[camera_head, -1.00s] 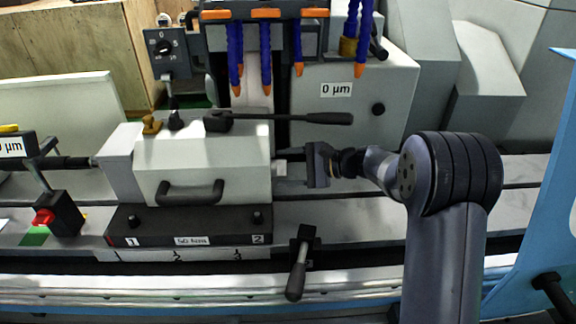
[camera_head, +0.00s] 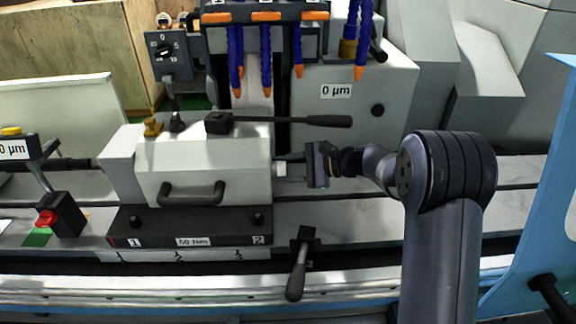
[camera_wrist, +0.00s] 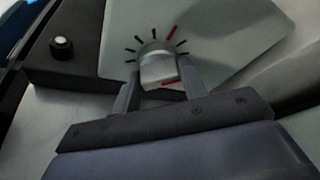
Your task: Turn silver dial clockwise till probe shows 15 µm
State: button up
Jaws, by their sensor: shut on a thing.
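The silver dial (camera_wrist: 158,68) is a small ridged knob on the end face of the white tailstock (camera_head: 215,165), with black tick marks and a red line around it. My gripper (camera_wrist: 158,88) is shut on the dial, one finger on each side of it. In the head view the dial (camera_head: 281,169) shows as a small light stub just left of my gripper (camera_head: 308,167). The probe display (camera_head: 12,149) at the far left ends in "0 µm". Its left side meets the picture edge, so any leading digit may be cut off.
A second display (camera_head: 336,90) on the grey housing reads "0 µm". A black lever (camera_head: 300,120) reaches over the tailstock, and another handle (camera_head: 298,270) stands below my gripper. Blue hoses (camera_head: 267,60) hang above. A probe stand with a red knob (camera_head: 47,217) is at the left.

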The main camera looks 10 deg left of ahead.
jog(key=shift+m+g+h+p, duration=0.3)
jog(key=shift+m+g+p, duration=0.2)
jog(key=shift+m+p, duration=0.45)
jog(key=o, duration=0.9)
jog(key=shift+o, duration=0.2)
jog(key=shift+w+d, duration=0.1)
jog(key=d+b, duration=0.3)
jog(key=d, duration=1)
jog(key=shift+w+r, duration=0.25)
jog(key=shift+w, duration=0.05)
